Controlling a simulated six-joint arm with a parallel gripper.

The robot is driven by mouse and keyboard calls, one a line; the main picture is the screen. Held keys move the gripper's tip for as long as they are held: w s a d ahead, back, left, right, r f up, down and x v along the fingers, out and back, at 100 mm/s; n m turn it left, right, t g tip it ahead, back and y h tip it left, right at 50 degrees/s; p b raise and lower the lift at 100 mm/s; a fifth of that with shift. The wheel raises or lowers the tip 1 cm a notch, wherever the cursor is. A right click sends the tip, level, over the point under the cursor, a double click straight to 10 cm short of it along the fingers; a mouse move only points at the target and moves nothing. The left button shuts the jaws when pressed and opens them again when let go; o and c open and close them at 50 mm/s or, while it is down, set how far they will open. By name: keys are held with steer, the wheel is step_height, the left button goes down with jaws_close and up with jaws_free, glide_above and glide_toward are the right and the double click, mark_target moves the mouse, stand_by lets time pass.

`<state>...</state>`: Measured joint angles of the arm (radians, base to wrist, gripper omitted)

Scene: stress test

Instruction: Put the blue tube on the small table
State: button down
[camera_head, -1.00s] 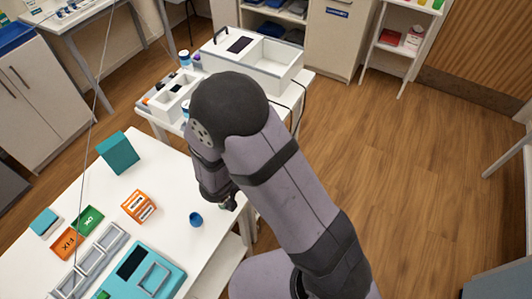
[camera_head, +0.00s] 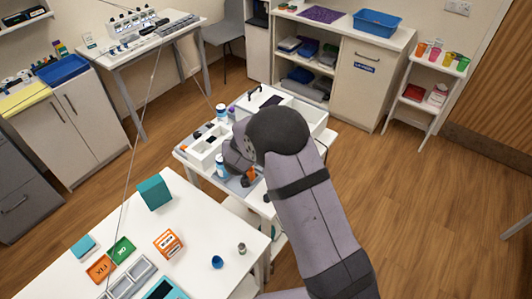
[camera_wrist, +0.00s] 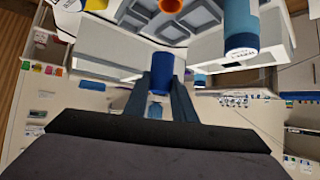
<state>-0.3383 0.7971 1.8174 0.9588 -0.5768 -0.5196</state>
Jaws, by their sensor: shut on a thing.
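In the wrist view my gripper (camera_wrist: 163,88) is shut on a blue tube (camera_wrist: 162,70), held between its two fingers. In the head view my gripper (camera_head: 243,178) is over the near side of the small white table (camera_head: 258,200); the tube cannot be made out there. The small table carries a white compartment box (camera_head: 205,150), a blue-and-white bottle (camera_head: 221,167) and a large white case. In the wrist view a grey compartment tray (camera_wrist: 196,18) and an orange round thing (camera_wrist: 171,5) lie beyond the tube. I cannot tell whether the tube touches anything below.
A blue-labelled bottle (camera_wrist: 240,28) stands close on the right in the wrist view. The near white table (camera_head: 190,235) holds a small blue cup (camera_head: 217,262), an orange rack (camera_head: 168,242), a teal block (camera_head: 154,192) and trays. Open wooden floor lies to the right.

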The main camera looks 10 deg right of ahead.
steer(key=w+d+f+n+y+p, duration=0.1)
steer(key=w+d+f+n+y, duration=0.1)
steer(key=w+d+n+y, duration=0.3)
steer(key=shift+d+f+n+y, duration=0.4)
steer(key=shift+d+n+y, duration=0.65)
steer(key=shift+d, duration=0.7)
steer(key=shift+f+g+h, duration=0.15)
steer(key=shift+g+h, duration=0.1)
steer(key=shift+g, duration=0.05)
step_height(320, 180, down, 6)
steer(key=b, duration=0.6)
steer(key=shift+f, duration=0.25)
steer(key=shift+f+b, duration=0.3)
steer(key=shift+b, duration=0.05)
steer(key=c, duration=1.4)
jaws_free()
steer(key=shift+s, duration=0.1)
